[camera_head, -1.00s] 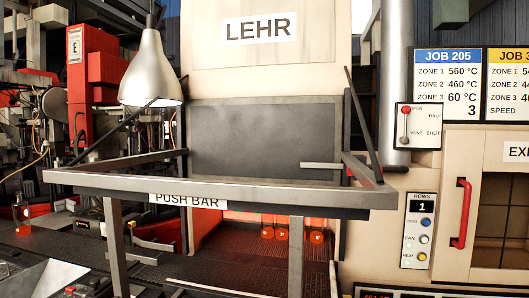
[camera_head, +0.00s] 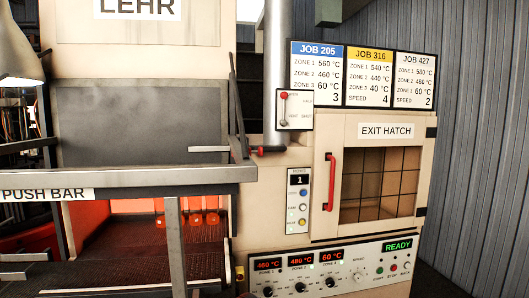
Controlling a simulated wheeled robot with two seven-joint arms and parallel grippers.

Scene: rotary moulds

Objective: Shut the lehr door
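The LEHR (camera_head: 160,45) is a large cream housing at the left. A dark grey panel (camera_head: 140,122), which looks like the lehr door, sits on its front above the opening (camera_head: 150,215). The opening shows orange walls and a dark ribbed floor, with several small orange-red items (camera_head: 195,218) inside, so it is not covered. A pale horizontal bar (camera_head: 208,149) shows at the panel's right side. The grey push bar (camera_head: 130,179) crosses in front, hiding the panel's lower edge. Neither of my grippers is in view.
An exit hatch (camera_head: 378,185) with a red handle (camera_head: 330,182) is at the right. Below it is a control panel (camera_head: 325,268) showing READY. A lever plate (camera_head: 294,110) has its red knob at the top. A lamp (camera_head: 15,60) hangs at the left edge.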

